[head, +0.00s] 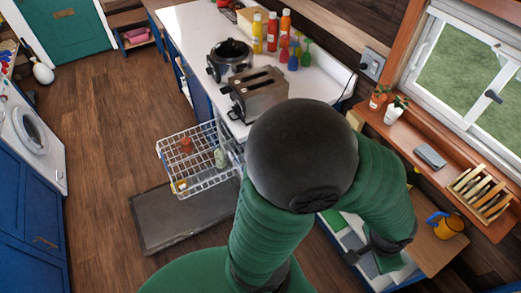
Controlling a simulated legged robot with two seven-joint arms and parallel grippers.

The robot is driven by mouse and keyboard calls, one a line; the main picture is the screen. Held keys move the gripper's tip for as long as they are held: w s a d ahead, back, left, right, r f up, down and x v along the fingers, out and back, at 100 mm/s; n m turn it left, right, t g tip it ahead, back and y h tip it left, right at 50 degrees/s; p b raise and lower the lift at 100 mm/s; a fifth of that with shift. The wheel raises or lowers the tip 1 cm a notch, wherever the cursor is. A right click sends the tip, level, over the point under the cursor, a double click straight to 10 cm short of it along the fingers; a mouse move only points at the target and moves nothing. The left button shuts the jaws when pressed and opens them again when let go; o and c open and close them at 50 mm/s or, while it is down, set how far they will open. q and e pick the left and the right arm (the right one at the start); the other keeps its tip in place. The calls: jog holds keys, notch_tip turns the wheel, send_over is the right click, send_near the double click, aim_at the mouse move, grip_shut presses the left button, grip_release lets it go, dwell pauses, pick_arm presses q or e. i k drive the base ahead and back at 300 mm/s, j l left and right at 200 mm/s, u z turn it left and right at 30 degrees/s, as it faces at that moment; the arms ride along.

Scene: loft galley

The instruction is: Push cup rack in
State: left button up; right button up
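The cup rack (168,158) is a white wire basket, pulled out from the counter front at the left of centre in the head view. It holds a reddish cup (186,145), a pale greenish item (220,157) and a small yellow item (181,186). Below it the dark dishwasher door (165,222) lies open and flat. My green arm with a large black joint stands in front and hides the rack's right surroundings. A dark end part of this arm (388,245) shows at the lower right, away from the rack; its fingers cannot be made out. My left gripper is not in view.
A toaster (258,92), a black-topped cooker (228,60) and several bottles (272,32) stand on the white counter (195,25) above the rack. A washing machine (30,130) stands at the left. The wooden floor (105,130) left of the rack is clear.

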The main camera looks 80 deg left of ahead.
aim_at(161, 153)
jog(key=l+u, duration=0.2)
jog(key=u, duration=3.45)
jog(key=i+u, duration=0.35)
jog(key=i+l+u, duration=0.1)
jog(key=i+u, duration=0.25)
jog(key=i+l+u, duration=0.15)
jog(key=u, duration=0.2)
jog(key=i, duration=0.1)
